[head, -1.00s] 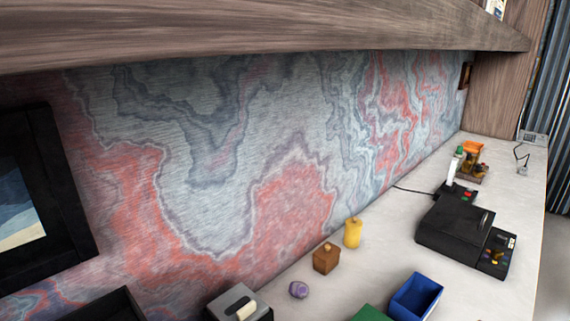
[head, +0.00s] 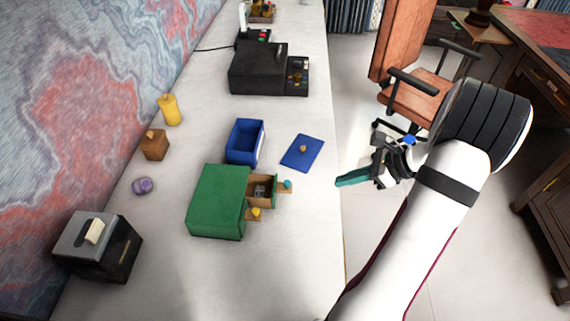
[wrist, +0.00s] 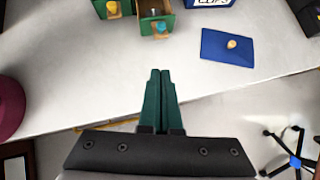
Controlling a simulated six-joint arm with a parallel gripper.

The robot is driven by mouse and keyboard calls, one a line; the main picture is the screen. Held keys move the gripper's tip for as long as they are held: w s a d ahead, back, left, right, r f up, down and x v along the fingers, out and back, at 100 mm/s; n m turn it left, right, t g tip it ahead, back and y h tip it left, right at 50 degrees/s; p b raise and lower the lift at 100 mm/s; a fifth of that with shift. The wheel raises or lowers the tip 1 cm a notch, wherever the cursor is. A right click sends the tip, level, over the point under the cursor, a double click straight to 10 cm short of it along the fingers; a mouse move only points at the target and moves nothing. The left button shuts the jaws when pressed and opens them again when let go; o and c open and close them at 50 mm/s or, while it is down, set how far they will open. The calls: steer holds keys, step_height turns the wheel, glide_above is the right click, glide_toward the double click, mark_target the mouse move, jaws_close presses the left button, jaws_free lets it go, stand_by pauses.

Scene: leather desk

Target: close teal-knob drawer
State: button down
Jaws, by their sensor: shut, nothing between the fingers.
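A green drawer box (head: 214,200) stands on the desk, and its top edge shows in the wrist view. Its teal-knob drawer (head: 262,190) is pulled out to the right, with something small and dark inside. The teal knob (head: 288,184) also shows at the top of the wrist view (wrist: 160,27). The yellow knob (head: 256,213) sits on the nearer drawer, which sticks out less. My gripper (head: 338,183) has green fingers, shut and empty, by the desk's front edge. It is to the right of the teal knob and apart from it. The fingertips also show in the wrist view (wrist: 160,72).
A blue open box (head: 245,142) stands just behind the drawer box. A blue lid (head: 302,152) with a knob lies to its right. A toaster (head: 98,245), purple object (head: 142,186), brown box (head: 154,145) and yellow bottle (head: 169,110) stand left. Desk between knob and gripper is clear.

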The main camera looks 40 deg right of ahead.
glide_toward(272, 190)
steer(key=s+d+f, duration=0.1)
steer(key=d, duration=0.1)
steer(key=s+d+f, duration=0.1)
steer(key=s+f, duration=0.1)
steer(key=shift+d+f, duration=0.1)
steer(key=shift+d, duration=0.3)
steer(key=shift+w+a, duration=0.3)
steer(key=shift+w, duration=0.3)
steer(key=shift+w+a, duration=0.3)
steer(key=shift+w, duration=0.35)
steer(key=shift+w+a, duration=0.3)
steer(key=shift+w, duration=0.25)
steer(key=w+a, duration=0.5)
steer(key=shift+w+a, duration=0.15)
steer(key=shift+w, duration=0.15)
